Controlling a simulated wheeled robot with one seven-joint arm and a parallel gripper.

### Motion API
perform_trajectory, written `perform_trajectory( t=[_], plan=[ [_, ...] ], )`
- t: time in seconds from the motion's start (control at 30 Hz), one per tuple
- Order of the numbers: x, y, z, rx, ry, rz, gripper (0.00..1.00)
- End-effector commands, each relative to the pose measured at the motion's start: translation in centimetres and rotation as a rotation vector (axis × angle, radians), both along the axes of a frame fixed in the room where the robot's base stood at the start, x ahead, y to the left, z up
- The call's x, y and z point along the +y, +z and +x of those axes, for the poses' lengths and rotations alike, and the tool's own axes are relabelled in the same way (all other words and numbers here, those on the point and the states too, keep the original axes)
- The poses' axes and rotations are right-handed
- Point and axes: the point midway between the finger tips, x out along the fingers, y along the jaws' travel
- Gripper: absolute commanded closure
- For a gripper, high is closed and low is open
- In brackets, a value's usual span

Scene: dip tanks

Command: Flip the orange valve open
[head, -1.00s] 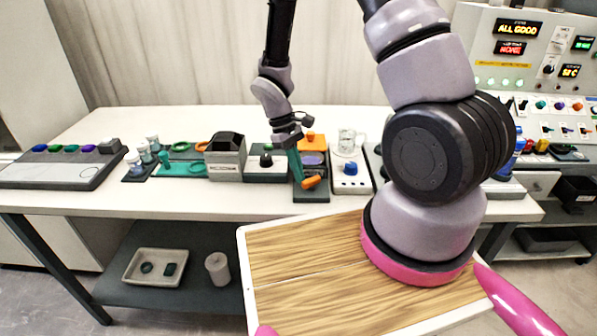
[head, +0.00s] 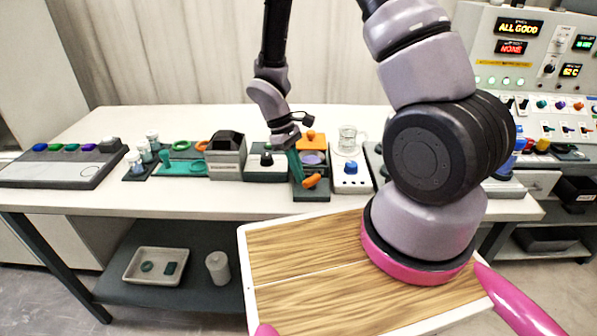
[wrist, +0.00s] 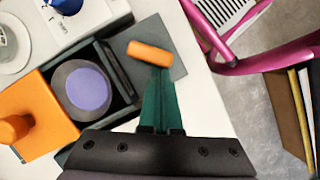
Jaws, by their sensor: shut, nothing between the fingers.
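The orange valve handle (head: 313,180) is a short rounded bar on a dark grey base (head: 318,193) near the table's front edge. In the wrist view the handle (wrist: 149,53) lies crosswise, slightly tilted, on the grey plate (wrist: 180,68). My gripper (head: 301,184) has teal fingers, shut with nothing between them. In the head view, their tips are at the left end of the handle. In the wrist view the fingertips (wrist: 160,70) are right at the handle's near side and overlap it; I cannot tell whether they touch.
Behind the valve is a dark box with a purple disc (wrist: 87,88) and an orange lid with a knob (head: 311,138). A white box with a blue knob (head: 351,168) stands to the right. A grey bin (head: 226,160) stands to the left. The table's front strip (head: 200,200) is clear.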

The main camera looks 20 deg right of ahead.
Motion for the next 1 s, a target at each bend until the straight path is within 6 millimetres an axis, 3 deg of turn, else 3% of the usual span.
perform_trajectory(
  t=[1.0],
  plan=[
    [0.15, 0.00, -0.38, 0.000, 0.114, 0.000, 1.00]
  ],
)
